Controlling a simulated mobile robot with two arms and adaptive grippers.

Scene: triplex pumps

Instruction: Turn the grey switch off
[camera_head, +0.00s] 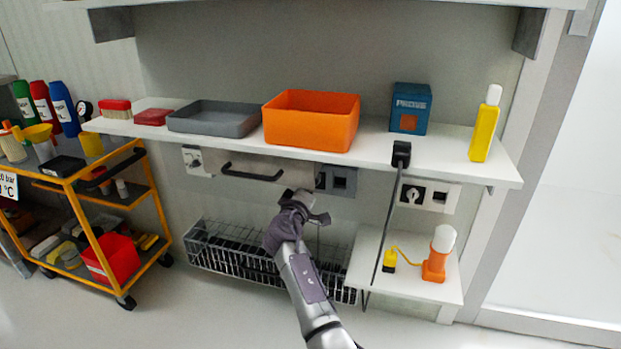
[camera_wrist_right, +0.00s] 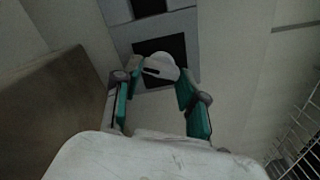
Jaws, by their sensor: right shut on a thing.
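The grey switch panel (camera_head: 345,182) is on the wall under the shelf, and my right gripper (camera_head: 312,202) is up against its left part. In the right wrist view the grey panel (camera_wrist_right: 187,22) fills the top, with dark square recesses. A pale rounded knob (camera_wrist_right: 160,66) with a dark slot stands in front of one recess. The teal-padded fingers of my right gripper (camera_wrist_right: 158,80) are on either side of the knob, shut on it near their tips. In the head view the gripper hides the knob. My left gripper is in neither view.
The shelf (camera_head: 455,160) above holds a grey tray (camera_head: 215,118) and an orange bin (camera_head: 312,120). A wire basket (camera_head: 225,258) is below my gripper. A white switch panel (camera_head: 430,194) and a hanging cable (camera_head: 388,225) are to the right. A cart (camera_head: 95,232) stands left.

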